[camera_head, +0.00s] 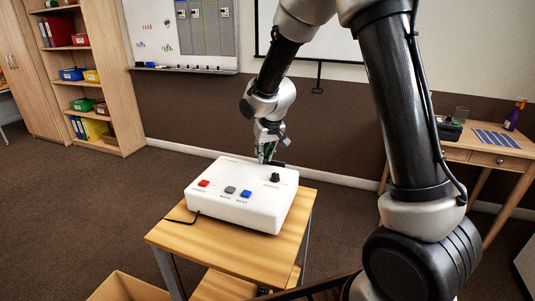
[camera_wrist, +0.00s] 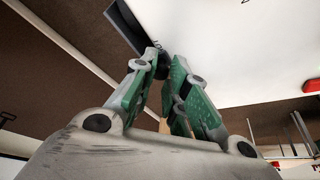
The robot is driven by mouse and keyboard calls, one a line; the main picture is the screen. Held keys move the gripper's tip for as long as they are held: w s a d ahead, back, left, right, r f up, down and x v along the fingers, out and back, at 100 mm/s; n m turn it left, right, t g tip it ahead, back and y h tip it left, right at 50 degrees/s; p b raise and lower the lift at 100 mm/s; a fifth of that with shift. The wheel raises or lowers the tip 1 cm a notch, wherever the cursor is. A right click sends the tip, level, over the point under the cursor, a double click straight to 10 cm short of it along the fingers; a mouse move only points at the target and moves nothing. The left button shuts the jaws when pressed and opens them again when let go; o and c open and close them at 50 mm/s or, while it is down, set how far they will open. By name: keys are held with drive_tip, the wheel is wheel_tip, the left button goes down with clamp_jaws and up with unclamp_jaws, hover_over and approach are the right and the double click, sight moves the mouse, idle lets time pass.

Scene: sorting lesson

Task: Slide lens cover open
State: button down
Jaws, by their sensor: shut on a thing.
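A white box (camera_head: 240,212) stands on the small wooden table. A dark flat piece (camera_head: 278,164), which looks like the lens cover, sits at its back edge. It also shows as a dark strip (camera_wrist: 126,26) beside the white surface in the wrist view. The fingers hide much of that part. I cannot tell how far the cover is slid.
The box top has a red button (camera_head: 204,183), a grey button (camera_head: 230,190), a blue button (camera_head: 246,194) and a black knob (camera_head: 275,177). A black cable leaves its left side.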

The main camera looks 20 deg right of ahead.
drive_tip(key=w+a, duration=0.2)
drive_tip(key=a, duration=0.1)
drive_tip(key=w+a, duration=0.1)
drive_tip(key=a, duration=0.1)
drive_tip(key=shift+w+a+r, duration=0.1)
drive_tip(key=shift+w, duration=0.3)
drive_tip(key=c, duration=1.4)
unclamp_jaws()
drive_tip(key=shift+a, duration=0.1)
drive_tip(key=v, duration=1.2)
